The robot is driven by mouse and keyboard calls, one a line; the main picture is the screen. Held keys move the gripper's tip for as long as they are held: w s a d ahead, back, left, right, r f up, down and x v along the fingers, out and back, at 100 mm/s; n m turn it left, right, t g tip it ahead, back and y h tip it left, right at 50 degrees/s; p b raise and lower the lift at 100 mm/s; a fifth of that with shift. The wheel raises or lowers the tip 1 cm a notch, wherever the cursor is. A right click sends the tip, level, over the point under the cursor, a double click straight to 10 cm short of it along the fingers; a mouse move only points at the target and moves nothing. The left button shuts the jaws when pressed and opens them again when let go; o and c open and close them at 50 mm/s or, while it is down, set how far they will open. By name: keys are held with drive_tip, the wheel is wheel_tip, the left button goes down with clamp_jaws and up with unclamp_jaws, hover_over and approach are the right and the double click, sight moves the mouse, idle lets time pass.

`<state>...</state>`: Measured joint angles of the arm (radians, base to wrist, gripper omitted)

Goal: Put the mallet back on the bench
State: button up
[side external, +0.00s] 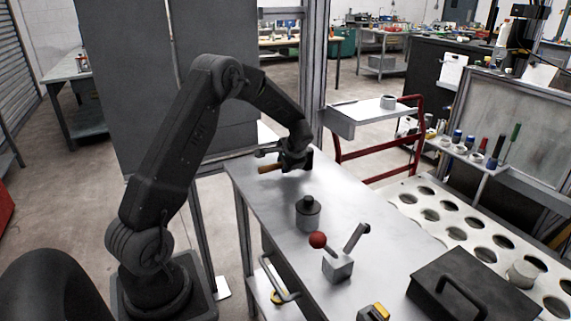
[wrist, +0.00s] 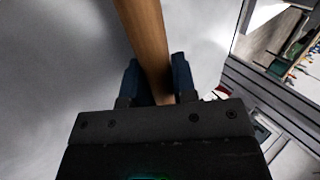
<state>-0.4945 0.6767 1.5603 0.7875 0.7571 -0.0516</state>
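The mallet shows as a brown wooden handle (wrist: 147,38) in the wrist view, running down between the two fingers. My gripper (wrist: 156,78) has a dark blue finger close against each side of the handle and looks shut on it. In the side view my gripper (side external: 291,163) is over the far left end of the metal bench (side external: 355,218), and the handle (side external: 270,168) sticks out to its left. The mallet's head cannot be made out clearly. I cannot tell whether the mallet touches the bench top.
On the bench stand a grey cylinder with a dark knob (side external: 308,212) and a lever block (side external: 338,265) with a red ball (side external: 317,240). A black lidded box (side external: 460,288) is at the near right. A white panel with round holes (side external: 448,222) lies beyond. The bench's middle right is clear.

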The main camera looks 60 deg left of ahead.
drive_tip(key=o, duration=0.5)
drive_tip(key=shift+c, duration=0.2)
drive_tip(key=s+d+r+t+h, duration=0.1)
drive_tip(key=s+d+r, duration=0.1)
drive_tip(key=d+r, duration=0.55)
drive_tip(key=s+d+r, duration=0.2)
drive_tip(key=d+r, duration=0.5)
drive_tip(key=r, duration=0.1)
drive_tip(key=s+d+r+t+h, duration=0.1)
drive_tip(key=s+d+t+h, duration=0.1)
drive_tip(key=s+d, duration=0.7)
drive_tip(key=s+d+r+t+h, duration=0.2)
drive_tip(key=s+d+h, duration=0.1)
drive_tip(key=s+d, duration=0.7)
drive_tip(key=shift+d+h, duration=0.15)
drive_tip(key=shift+h, duration=0.25)
